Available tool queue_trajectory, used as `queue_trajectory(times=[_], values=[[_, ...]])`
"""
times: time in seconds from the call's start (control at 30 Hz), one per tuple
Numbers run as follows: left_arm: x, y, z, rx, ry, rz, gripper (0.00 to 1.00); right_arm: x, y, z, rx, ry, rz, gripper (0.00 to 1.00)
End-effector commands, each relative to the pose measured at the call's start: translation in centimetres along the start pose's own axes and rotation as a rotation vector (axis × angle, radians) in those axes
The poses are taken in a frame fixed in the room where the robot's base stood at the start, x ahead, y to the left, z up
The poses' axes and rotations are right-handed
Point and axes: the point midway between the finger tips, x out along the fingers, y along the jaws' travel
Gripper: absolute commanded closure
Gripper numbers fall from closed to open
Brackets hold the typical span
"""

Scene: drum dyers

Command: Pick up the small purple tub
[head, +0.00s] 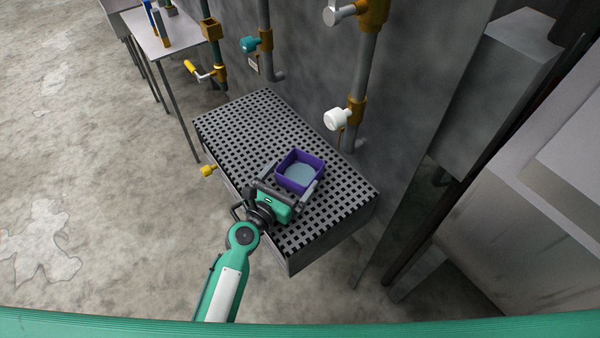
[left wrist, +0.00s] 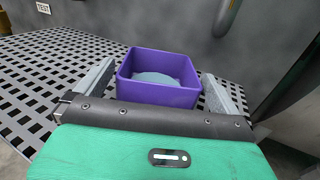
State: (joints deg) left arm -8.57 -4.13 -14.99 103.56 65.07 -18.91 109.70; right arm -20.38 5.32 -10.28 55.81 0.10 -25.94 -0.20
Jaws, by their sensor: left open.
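The small purple tub (head: 300,170) is square and open at the top, with a pale blue-grey disc or liquid inside. It sits upright on the dark grated platform (head: 230,125). My left gripper (head: 296,177) is open, with its fingers reaching along two opposite sides of the tub. In the left wrist view the tub (left wrist: 158,92) lies ahead between the two grey fingers (left wrist: 157,88), with a gap showing on each side. The tub's far outer side is hidden. My right gripper is not in view.
Pipes with a white valve knob (head: 337,119) and a teal knob (head: 251,45) run up the wall behind the platform. A side table (head: 160,40) stands at the upper left. Grating around the tub is clear.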

Motion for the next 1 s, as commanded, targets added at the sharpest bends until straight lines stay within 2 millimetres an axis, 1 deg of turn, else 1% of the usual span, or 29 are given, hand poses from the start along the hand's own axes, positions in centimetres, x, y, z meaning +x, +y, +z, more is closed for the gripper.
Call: queue_trajectory(times=[0.2, 0.3, 0.4, 0.6, 0.63, 0.7, 0.8, 0.83, 0.87, 1.0], values=[[3.2, -0.1, 0.1, -0.001, -0.001, -0.001, 0.0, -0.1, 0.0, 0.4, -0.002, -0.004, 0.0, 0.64], [4.2, -0.1, 0.1, 0.0, -0.001, 0.0, 0.0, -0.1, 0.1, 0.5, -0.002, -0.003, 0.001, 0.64], [4.6, -0.1, 0.1, 0.0, -0.001, 0.0, 0.0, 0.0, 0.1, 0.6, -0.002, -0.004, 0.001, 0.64], [4.7, -0.1, 0.0, 0.0, 0.0, 0.0, 0.0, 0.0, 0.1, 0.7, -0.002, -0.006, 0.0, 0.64], [4.7, -0.1, 0.0, 0.0, 0.0, 0.0, 0.02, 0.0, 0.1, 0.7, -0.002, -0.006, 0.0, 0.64], [4.7, -0.1, 0.0, 0.0, 0.0, 0.0, 0.16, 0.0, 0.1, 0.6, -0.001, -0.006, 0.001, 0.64], [4.7, -0.1, 0.0, 0.0, 0.0, 0.0, 0.33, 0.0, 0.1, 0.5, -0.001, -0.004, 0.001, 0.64], [4.7, -0.1, 0.1, 0.0, -0.001, 0.0, 0.33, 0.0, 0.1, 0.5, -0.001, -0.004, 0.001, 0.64], [4.7, -0.1, 0.1, 0.0, -0.001, 0.0, 0.37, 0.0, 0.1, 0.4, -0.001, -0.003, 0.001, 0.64], [4.7, -0.1, 0.1, 0.0, -0.001, 0.0, 0.37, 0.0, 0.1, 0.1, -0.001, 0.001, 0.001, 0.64]])
